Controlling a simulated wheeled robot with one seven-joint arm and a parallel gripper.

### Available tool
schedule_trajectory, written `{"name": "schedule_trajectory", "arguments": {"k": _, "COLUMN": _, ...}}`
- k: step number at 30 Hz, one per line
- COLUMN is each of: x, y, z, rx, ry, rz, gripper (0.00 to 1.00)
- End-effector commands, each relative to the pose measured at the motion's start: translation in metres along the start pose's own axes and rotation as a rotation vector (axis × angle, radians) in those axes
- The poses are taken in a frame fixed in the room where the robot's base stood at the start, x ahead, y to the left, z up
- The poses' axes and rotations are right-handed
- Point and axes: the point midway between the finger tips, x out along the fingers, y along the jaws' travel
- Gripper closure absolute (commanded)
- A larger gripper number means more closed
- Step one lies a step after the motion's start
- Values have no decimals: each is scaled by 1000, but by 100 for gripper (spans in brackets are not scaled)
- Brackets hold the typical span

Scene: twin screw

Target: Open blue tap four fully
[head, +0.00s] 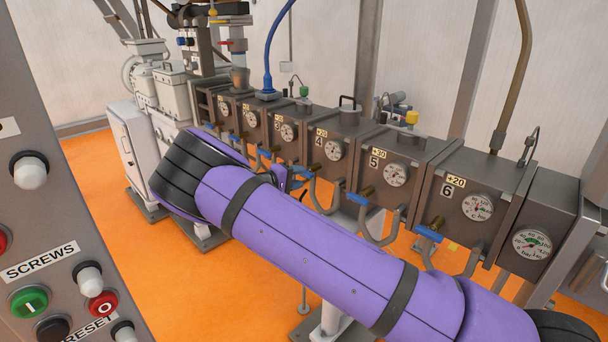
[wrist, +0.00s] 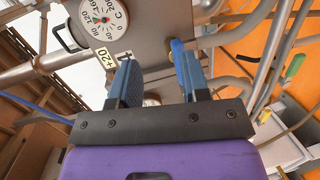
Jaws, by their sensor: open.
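The section plate marked +20 and 4 (head: 320,137) is mid-row in the head view. In the wrist view its +20 label (wrist: 106,60) shows, with the digit beside it partly covered by a finger. My gripper (wrist: 157,82) is open, its two blue-grey fingers pointing at this section. A blue tap handle (wrist: 177,58) shows at the inner side of the right finger, partly hidden by it; I cannot tell whether they touch. In the head view my gripper (head: 288,180) is beside the pipes under section 4, and tap four is hard to tell apart from it.
The blue handles of tap five (head: 357,198) and tap six (head: 429,234) are to the right. Curved metal pipes (head: 378,232) hang below the sections. A control panel (head: 40,230) stands at the near left. The orange floor (head: 115,240) is open on the left.

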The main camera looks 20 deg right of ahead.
Motion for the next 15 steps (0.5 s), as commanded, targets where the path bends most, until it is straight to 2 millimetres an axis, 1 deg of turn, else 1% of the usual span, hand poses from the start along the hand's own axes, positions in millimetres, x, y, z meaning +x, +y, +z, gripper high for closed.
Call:
{"name": "schedule_trajectory", "arguments": {"k": 1, "x": -8, "y": -11, "z": -8, "rx": -15, "ry": 34, "rz": 41, "gripper": 57}}
{"name": "schedule_trajectory", "arguments": {"k": 3, "x": -17, "y": -21, "z": -18, "rx": -27, "ry": 74, "rz": 86, "gripper": 57}}
{"name": "schedule_trajectory", "arguments": {"k": 7, "x": -30, "y": -34, "z": -30, "rx": -41, "ry": 127, "rz": 142, "gripper": 57}}
{"name": "schedule_trajectory", "arguments": {"k": 11, "x": -33, "y": -39, "z": -34, "rx": -45, "ry": 148, "rz": 165, "gripper": 57}}
{"name": "schedule_trajectory", "arguments": {"k": 15, "x": -24, "y": -38, "z": -36, "rx": -45, "ry": 149, "rz": 167, "gripper": 57}}
